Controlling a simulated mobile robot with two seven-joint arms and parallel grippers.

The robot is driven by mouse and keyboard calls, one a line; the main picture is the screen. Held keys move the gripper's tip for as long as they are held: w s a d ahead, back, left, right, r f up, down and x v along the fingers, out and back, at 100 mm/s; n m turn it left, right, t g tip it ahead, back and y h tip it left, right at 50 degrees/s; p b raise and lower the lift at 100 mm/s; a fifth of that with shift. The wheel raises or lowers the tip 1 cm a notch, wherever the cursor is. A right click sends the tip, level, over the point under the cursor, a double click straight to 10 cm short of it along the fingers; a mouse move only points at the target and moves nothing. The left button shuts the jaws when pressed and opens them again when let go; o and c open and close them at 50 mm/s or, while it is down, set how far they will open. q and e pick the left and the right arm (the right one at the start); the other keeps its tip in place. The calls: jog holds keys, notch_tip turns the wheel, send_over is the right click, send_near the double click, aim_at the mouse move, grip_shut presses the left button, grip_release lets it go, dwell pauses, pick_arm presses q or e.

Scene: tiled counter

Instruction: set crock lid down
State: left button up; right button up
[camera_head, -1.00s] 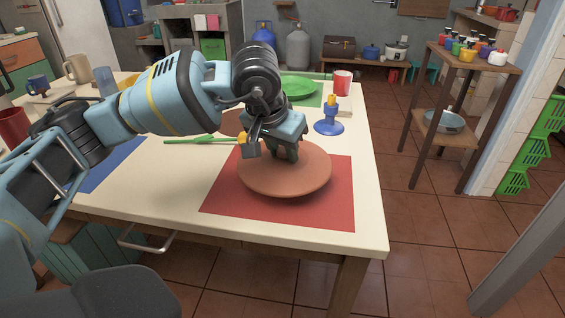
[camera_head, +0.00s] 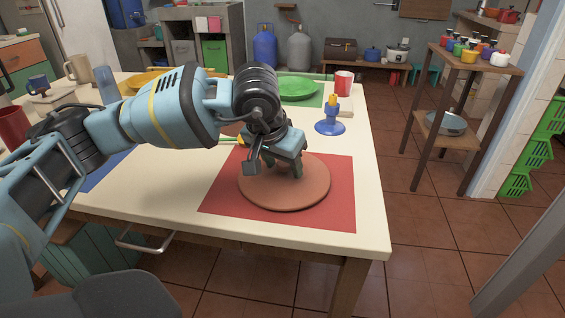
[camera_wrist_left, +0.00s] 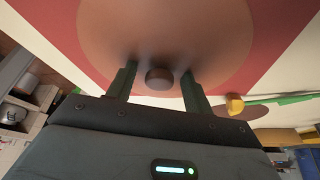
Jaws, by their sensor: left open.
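The crock lid (camera_head: 300,196) is a round terracotta disc. It lies flat on the red mat (camera_head: 335,218) at the table's front right. My left gripper (camera_head: 284,172) is over the lid's middle, its fingers pointing down. In the left wrist view, the lid (camera_wrist_left: 215,40) fills the top, and its brown round knob (camera_wrist_left: 159,78) sits between the two fingers (camera_wrist_left: 160,84). The fingers are apart, with a gap on each side of the knob. The head view hides the knob behind the gripper. My right gripper is not in view.
A blue candlestick-like stand (camera_head: 330,122) with a yellow top is behind the mat. A red cup (camera_head: 343,83) and a green plate (camera_head: 297,86) are farther back. The mat's right side is clear.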

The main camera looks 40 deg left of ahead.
pick_arm(q)
jog(key=shift+r, duration=0.2)
jog(key=p+v, duration=0.3)
jog(key=v, duration=0.9)
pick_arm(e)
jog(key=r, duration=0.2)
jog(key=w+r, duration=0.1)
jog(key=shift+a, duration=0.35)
pick_arm(q)
jog(key=shift+d+f, duration=0.1)
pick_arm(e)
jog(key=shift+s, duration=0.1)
